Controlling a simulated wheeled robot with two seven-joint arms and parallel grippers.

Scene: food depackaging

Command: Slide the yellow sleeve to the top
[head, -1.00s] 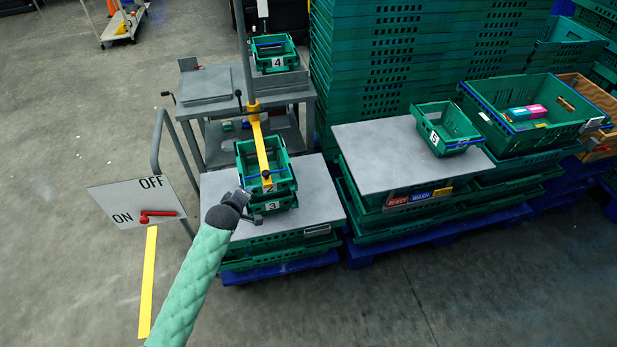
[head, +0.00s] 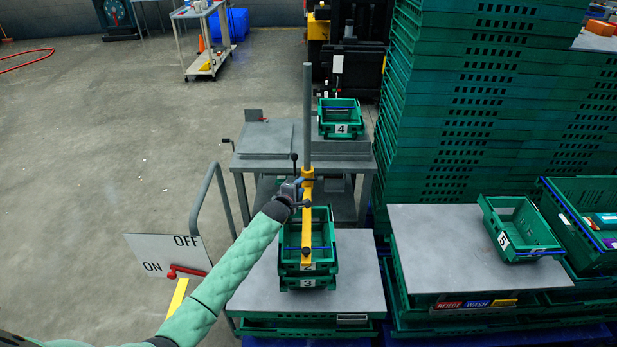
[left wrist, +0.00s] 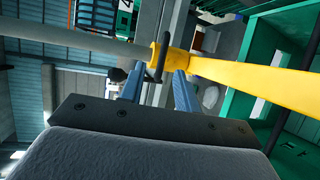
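The yellow sleeve (head: 308,181) sits around an upright grey pole (head: 307,110). A yellow arm (head: 307,220) reaches from it over the green crates. My left gripper (head: 299,184) is beside the sleeve, on its left in the head view. In the left wrist view, the sleeve's collar (left wrist: 158,58) and a dark lever (left wrist: 164,50) lie at the tips of my two blue fingers. The fingers (left wrist: 155,84) stand apart, with a gap between them. I cannot tell whether they touch the sleeve. My right gripper is not in view.
Stacked green crates, the lower one marked 3 (head: 308,283), stand below the yellow arm on a grey-topped table (head: 250,290). Crate 4 (head: 341,129) is on the cart behind. Crate 5 (head: 503,240) is at right. An ON/OFF board (head: 150,245) with a red lever stands at left.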

